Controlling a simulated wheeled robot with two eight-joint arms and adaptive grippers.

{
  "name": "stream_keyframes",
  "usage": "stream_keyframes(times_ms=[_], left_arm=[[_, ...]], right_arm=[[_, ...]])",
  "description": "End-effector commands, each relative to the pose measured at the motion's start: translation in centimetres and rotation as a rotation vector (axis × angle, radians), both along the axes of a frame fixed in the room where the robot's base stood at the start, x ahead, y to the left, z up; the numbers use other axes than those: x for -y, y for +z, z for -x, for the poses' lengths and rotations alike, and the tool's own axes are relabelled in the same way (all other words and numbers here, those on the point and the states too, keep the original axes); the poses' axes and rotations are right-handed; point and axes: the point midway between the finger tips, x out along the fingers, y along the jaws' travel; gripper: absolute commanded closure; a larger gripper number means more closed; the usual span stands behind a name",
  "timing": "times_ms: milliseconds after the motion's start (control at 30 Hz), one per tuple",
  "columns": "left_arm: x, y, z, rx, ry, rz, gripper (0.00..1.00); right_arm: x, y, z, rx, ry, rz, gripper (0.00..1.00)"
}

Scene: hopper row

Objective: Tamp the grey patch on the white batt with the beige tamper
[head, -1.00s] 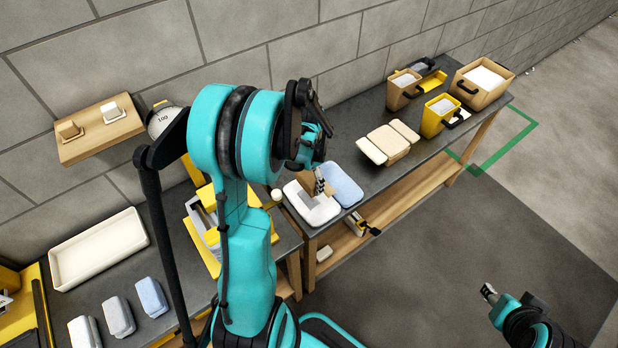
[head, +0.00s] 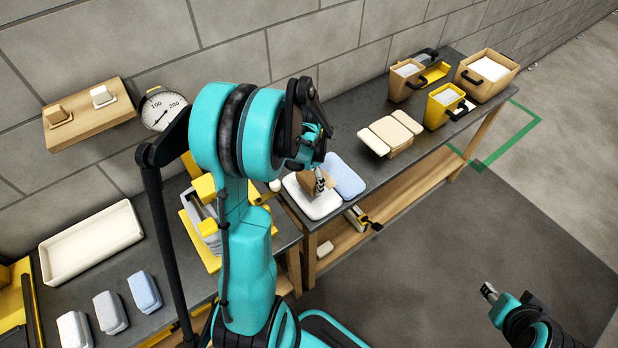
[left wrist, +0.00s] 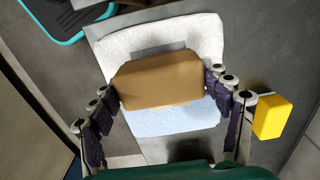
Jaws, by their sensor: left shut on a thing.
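The beige tamper (left wrist: 158,80), a tan block, is held between the two fingers of my left gripper (head: 320,182). In the head view the tamper (head: 307,186) is over the white batt (head: 321,210). In the left wrist view the white batt (left wrist: 112,48) lies under and beyond the tamper. A thin strip of the grey patch (left wrist: 160,48) shows past the tamper's far edge; the tamper hides the rest. I cannot tell whether the tamper touches the patch. My right gripper (head: 489,291) is over the floor at the lower right, far from the bench; its jaw state is unclear.
A pale blue batt (head: 345,176) lies right beside the white one. A beige block with side flaps (head: 391,134) and several bins, including a yellow one (head: 441,108), stand farther along the bench. A cream tray (head: 92,242) and several small blocks are at left. A dial (head: 165,112) stands behind.

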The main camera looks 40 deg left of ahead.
Motion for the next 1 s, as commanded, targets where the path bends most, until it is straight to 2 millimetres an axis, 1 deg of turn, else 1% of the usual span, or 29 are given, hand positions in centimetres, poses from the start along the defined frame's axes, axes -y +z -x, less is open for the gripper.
stream_keyframes(times_ms=[367, 1000], left_arm=[[0.0, -0.1, 0.0, 0.0, 0.0, 0.0, 0.58], [0.0, -2.0, 0.0, 0.0, 0.0, 0.0, 0.58]], right_arm=[[0.0, -0.1, 0.0, 0.0, 0.0, 0.0, 0.6], [0.0, -1.8, 0.0, 0.0, 0.0, 0.0, 0.6]])
